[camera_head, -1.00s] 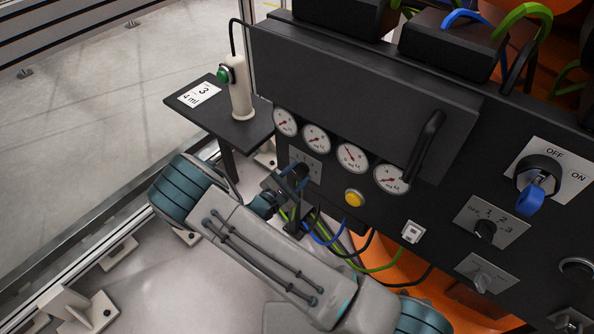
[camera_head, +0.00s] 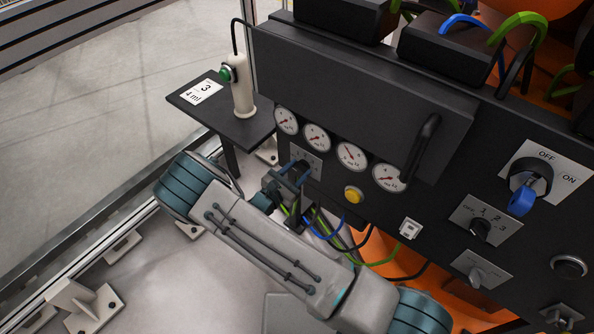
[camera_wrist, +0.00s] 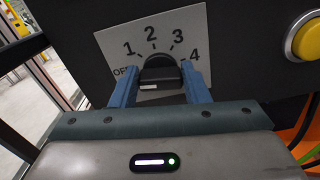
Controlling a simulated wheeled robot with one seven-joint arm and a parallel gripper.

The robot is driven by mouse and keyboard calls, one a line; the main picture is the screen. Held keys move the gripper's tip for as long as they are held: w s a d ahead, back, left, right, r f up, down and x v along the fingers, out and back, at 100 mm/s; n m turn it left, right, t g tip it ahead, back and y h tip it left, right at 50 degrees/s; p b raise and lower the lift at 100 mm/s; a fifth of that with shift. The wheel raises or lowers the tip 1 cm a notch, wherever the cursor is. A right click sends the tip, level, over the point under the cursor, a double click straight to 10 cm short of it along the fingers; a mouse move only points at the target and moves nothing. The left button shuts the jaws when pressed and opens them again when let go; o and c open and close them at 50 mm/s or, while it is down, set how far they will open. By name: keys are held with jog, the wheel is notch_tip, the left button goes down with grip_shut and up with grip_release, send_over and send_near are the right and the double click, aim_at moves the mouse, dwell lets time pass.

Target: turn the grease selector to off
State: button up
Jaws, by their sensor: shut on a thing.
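A black selector knob (camera_wrist: 160,68) sits on a pale plate (camera_wrist: 113,42) marked OFF, 1, 2, 3 and 4 in the wrist view. My gripper (camera_wrist: 159,82) is shut on this knob, with one blue finger on each side. The mark that the knob points to cannot be told. In the head view my gripper (camera_head: 292,174) is at the small selector plate (camera_head: 313,164) below the gauges, and it hides most of the knob. No grease label can be read in either view.
Other controls sit on the panel's right: a selector marked 1 to 3 (camera_head: 480,228), a blue-handled OFF/ON switch (camera_head: 522,201) and a lower knob (camera_head: 475,274). A yellow button (camera_head: 353,195) is close to my gripper. Cables (camera_head: 330,232) hang below. A side shelf (camera_head: 240,131) stands at left.

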jog(key=o, duration=1)
jog(key=p+v, duration=0.1)
jog(key=v, duration=1.3)
jog(key=shift+w, duration=0.1)
